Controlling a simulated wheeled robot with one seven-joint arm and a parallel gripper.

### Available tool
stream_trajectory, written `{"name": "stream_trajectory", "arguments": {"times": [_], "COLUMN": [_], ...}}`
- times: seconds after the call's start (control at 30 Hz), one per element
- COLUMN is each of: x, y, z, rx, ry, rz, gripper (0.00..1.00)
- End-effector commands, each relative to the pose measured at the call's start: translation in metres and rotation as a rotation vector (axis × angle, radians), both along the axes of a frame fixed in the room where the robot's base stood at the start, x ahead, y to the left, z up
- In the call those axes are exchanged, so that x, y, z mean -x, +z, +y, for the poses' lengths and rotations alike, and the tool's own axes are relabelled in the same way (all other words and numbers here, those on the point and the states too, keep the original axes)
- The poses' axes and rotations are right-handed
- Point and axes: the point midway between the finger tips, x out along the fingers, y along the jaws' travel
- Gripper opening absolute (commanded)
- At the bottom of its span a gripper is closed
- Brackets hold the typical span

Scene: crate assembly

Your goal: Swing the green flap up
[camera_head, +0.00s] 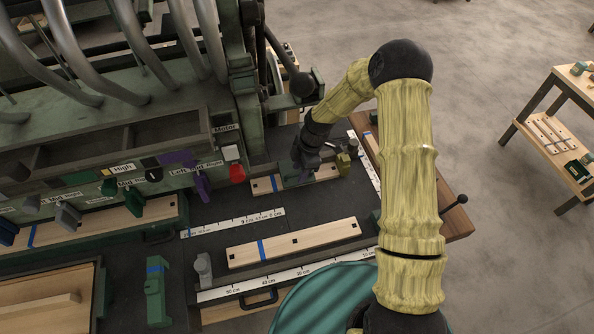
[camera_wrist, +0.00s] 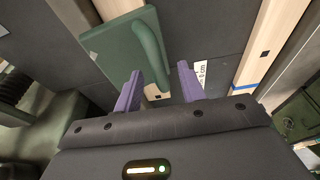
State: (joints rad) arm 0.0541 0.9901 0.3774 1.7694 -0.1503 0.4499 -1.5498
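In the wrist view, a dark green flat plate with a rounded raised bar, which looks like the green flap (camera_wrist: 112,48), lies at upper left. My gripper (camera_wrist: 160,68) has two purple fingers spread apart. The lower end of the bar shows between the fingers in this view; I cannot tell whether either finger touches it. In the head view, my gripper (camera_head: 304,178) points down over the work surface beside the machine. The flap is not clearly seen there, as my gripper and wrist cover that spot.
A wooden plank (camera_head: 310,238) with a blue stripe lies on the dark bed near white rulers (camera_head: 225,226). A red knob (camera_head: 237,172) and a purple lever (camera_head: 202,187) are to the gripper's left. A green bracket (camera_head: 156,300) stands at lower left.

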Motion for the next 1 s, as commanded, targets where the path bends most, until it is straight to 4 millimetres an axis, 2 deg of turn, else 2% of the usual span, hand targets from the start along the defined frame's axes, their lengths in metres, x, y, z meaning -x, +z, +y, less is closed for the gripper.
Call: {"name": "stream_trajectory", "arguments": {"times": [0.43,1.0], "x": [0.0013,0.0012], "y": [-0.0113,-0.0089], "z": [0.0022,0.0021], "rx": [0.0,0.0], "ry": [0.0,0.0], "rz": [0.0,0.0], "gripper": [0.4,0.4]}}
